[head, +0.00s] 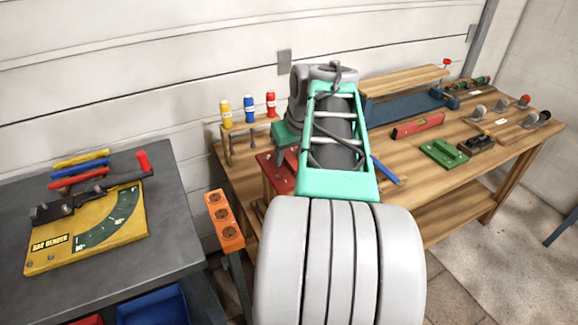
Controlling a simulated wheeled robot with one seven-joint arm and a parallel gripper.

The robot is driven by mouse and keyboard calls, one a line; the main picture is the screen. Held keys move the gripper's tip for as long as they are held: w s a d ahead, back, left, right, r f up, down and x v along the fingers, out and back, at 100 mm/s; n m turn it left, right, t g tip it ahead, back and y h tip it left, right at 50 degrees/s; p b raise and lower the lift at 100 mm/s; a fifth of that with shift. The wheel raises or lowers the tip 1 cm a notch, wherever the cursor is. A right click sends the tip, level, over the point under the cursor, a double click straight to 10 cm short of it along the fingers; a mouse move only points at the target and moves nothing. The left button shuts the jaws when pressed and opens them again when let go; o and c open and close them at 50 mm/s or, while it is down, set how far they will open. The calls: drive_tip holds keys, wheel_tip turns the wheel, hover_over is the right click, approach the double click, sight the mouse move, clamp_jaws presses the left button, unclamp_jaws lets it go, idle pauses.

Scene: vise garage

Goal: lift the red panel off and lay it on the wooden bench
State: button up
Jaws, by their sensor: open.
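A dark red flat piece (277,173), which may be the red panel, shows at the left part of the wooden bench (470,185). My arm covers much of it, so I cannot tell what it rests on or is fixed to. My arm reaches forward over this part of the bench. My gripper's fingers are hidden behind the arm.
A small rack with yellow, blue and red bottles (249,109) stands left of my arm. A grey table (165,235) holds a yellow bar bender (90,235).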

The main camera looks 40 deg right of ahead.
clamp_jaws()
idle(0.3)
idle(0.4)
